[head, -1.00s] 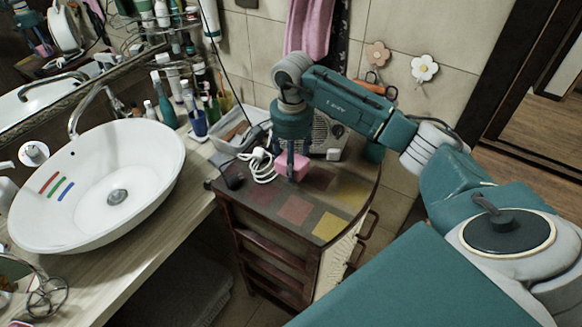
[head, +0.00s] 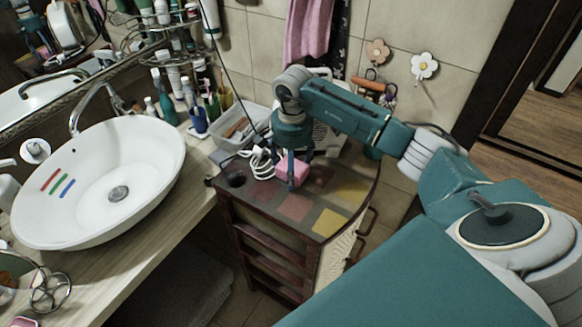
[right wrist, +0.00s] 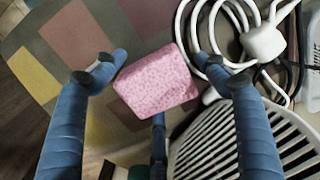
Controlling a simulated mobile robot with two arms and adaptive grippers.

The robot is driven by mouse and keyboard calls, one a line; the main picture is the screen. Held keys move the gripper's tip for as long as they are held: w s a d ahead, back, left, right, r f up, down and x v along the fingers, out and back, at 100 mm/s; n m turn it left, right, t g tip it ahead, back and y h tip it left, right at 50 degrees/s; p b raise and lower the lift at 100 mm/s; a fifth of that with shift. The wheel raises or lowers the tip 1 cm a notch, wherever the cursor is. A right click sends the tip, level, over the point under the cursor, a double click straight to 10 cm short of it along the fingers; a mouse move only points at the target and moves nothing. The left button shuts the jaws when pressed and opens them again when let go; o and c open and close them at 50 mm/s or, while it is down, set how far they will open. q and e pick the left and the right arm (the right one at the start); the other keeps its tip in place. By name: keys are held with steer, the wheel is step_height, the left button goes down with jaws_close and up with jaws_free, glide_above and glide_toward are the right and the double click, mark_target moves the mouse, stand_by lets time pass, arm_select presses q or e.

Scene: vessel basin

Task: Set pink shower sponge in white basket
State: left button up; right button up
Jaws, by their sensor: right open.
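The pink shower sponge (head: 293,170) is a small speckled block on the patchwork-topped cabinet. In the right wrist view the sponge (right wrist: 157,82) lies between my spread fingers, with gaps visible on both sides. My right gripper (head: 292,182) points down over the sponge; it also shows in the right wrist view (right wrist: 166,70), open and not closed on anything. In the head view the fingers partly hide the sponge. A whitish open basket (head: 228,143) with some items in it stands behind and left of the sponge. My left gripper is not in view.
A coiled white cable (head: 261,164) lies just left of the sponge. A white slatted appliance (right wrist: 215,145) stands close by the gripper. The cabinet top's front (head: 297,208) is clear. A sink (head: 105,185) and bottles are at left.

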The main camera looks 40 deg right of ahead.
steer(key=shift+r, duration=0.2)
steer(key=shift+w+r, duration=0.1)
steer(key=shift+r, duration=0.15)
steer(key=shift+o, duration=0.3)
step_height(320, 180, up, 11)
steer(key=b, duration=0.4)
steer(key=shift+f, duration=0.15)
steer(key=shift+o, duration=1.2)
steer(key=shift+b, duration=0.45)
steer(key=b, duration=0.7)
steer(key=shift+w+f+b, duration=0.25)
steer(key=shift+f+b, duration=0.05)
steer(key=shift+f, duration=0.1)
step_height(320, 180, down, 5)
steer(key=shift+s+r, duration=0.15)
steer(key=f, duration=0.2)
steer(key=s+f+p, duration=0.1)
steer(key=f, duration=0.1)
steer(key=shift+d+f+p, duration=0.1)
steer(key=shift+f+p, duration=0.2)
steer(key=shift+f, duration=0.05)
steer(key=shift+w+f, duration=0.15)
steer(key=shift+f, duration=0.25)
steer(key=c, duration=1.1)
